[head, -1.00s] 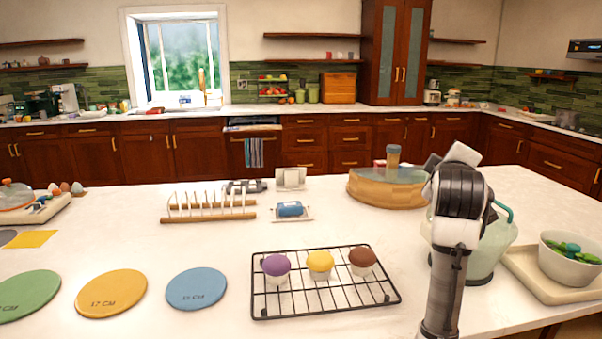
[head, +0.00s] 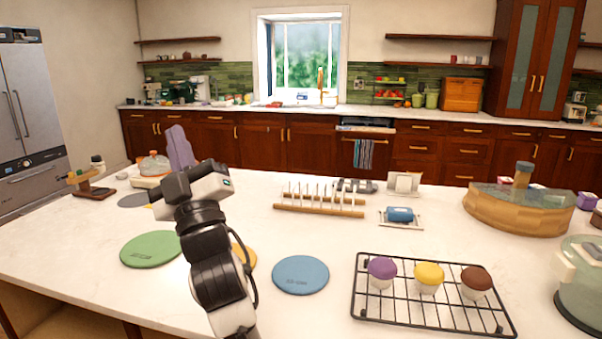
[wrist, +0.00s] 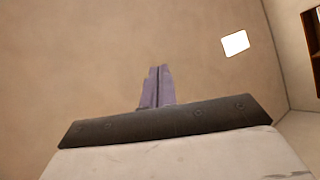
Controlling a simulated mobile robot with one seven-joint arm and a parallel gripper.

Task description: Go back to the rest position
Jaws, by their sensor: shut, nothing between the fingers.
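My gripper (head: 177,132) stands raised over the left part of the white counter (head: 110,225) in the head view. Its purple fingers point up, are closed together and hold nothing. In the wrist view the shut fingers (wrist: 158,72) show against a plain beige surface, with no object at their tips. My arm hides part of the yellow round mat (head: 246,256).
A green mat (head: 150,249) and a blue mat (head: 301,275) lie beside my arm. A black wire rack (head: 440,309) with three cupcakes, a wooden peg rack (head: 320,204) and a blue-topped dish (head: 400,216) stand to the right. A wooden stand (head: 85,185) is at far left.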

